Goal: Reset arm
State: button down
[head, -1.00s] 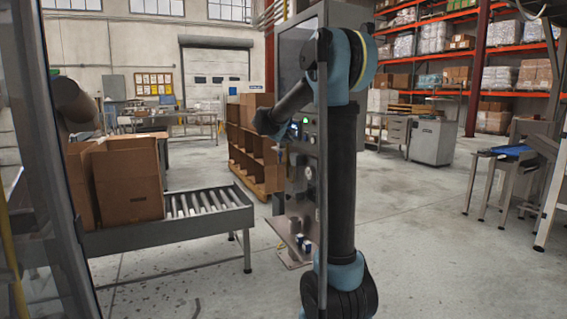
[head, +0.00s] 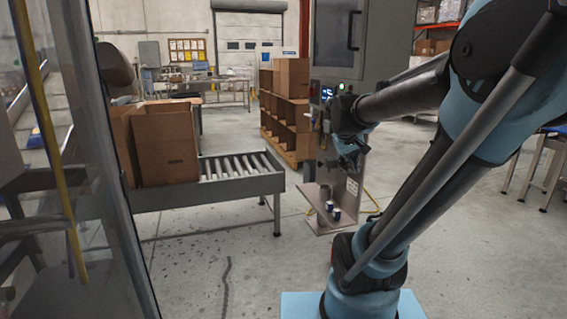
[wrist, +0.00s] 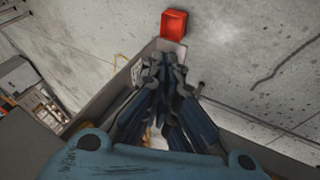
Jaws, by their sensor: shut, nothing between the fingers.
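My gripper (head: 347,160) hangs at the end of my blue and black arm, right of the middle in the head view. My elbow is high at the upper right. In the wrist view my gripper (wrist: 163,62) has its dark fingers drawn together at the tips, with nothing held. It points towards the grey metal rim of a stand, with floor beyond. I cannot tell the exact gap to that rim.
A red box-like object (wrist: 173,23) shows beyond the fingertips. A roller conveyor (head: 240,168) bears cartons (head: 166,145). Open floor lies at lower centre.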

jog(key=s+a+f+m+g+y, duration=0.1)
jog(key=s+a+f, duration=0.1)
jog(key=s+f, duration=0.5)
jog(key=s+a+f+m+g+y, duration=0.1)
jog(key=s+a+f+y, duration=0.1)
jog(key=s+f, duration=0.5)
jog(key=s+a, duration=0.1)
jog(key=s, duration=0.4)
jog(key=shift+g+y, duration=0.3)
